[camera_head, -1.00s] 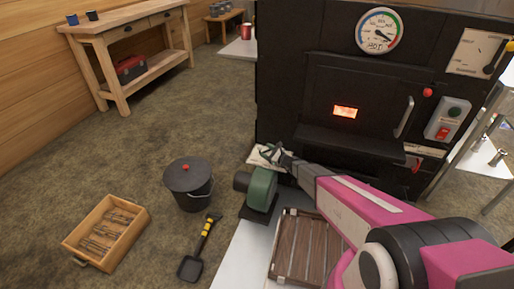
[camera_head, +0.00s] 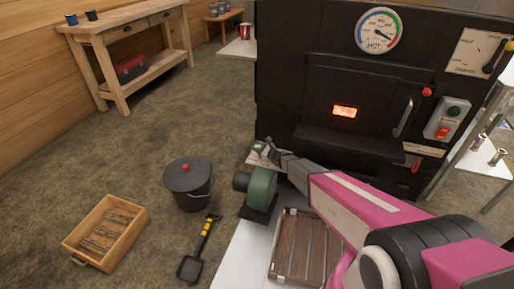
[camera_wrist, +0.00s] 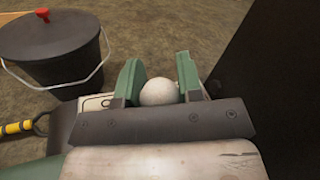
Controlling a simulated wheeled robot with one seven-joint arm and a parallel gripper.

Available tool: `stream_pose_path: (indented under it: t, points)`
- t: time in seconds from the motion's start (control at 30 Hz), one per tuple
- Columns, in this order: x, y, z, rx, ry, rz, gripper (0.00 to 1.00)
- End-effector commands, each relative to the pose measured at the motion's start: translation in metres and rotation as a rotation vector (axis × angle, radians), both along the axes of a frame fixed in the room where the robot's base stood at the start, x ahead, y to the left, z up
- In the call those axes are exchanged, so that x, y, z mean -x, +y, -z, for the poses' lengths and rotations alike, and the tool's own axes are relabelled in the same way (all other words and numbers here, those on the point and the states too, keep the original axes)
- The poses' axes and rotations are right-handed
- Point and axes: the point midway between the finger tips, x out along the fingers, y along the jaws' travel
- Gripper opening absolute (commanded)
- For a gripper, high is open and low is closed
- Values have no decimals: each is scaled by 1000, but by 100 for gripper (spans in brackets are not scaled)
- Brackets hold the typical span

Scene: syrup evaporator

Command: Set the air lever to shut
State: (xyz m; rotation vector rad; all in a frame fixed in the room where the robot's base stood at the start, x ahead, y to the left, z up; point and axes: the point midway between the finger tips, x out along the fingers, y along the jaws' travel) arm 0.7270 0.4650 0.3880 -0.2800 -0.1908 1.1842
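A round off-white knob (camera_wrist: 158,92), which I take to be the air lever's knob, sits between the two green fingers of my gripper (camera_wrist: 160,78) in the wrist view. The knob fills the gap and seems to touch both fingers; the lever's stem is hidden. A pale marked plate (camera_wrist: 95,103) shows partly to the left of the fingers, and its lettering is too small to read. In the head view my gripper (camera_head: 264,147) is above this plate (camera_head: 256,160), at the lower left of the black firebox front (camera_head: 285,95).
A green blower (camera_head: 261,190) stands right below my gripper. A lidded black bucket (camera_head: 188,184), a shovel (camera_head: 197,250) and a wooden box (camera_head: 106,233) are on the floor to the left. A slatted wooden tray (camera_head: 302,245) lies beneath my arm. A yellow-tipped lever (camera_head: 496,57) is at upper right.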

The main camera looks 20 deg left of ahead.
Motion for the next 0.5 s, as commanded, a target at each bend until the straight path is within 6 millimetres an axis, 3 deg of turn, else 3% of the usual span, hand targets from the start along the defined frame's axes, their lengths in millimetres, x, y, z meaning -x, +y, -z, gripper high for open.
stream_pose_path:
  t: [0.5]
  points:
    - [9,-10,0,0,0,-125,0]
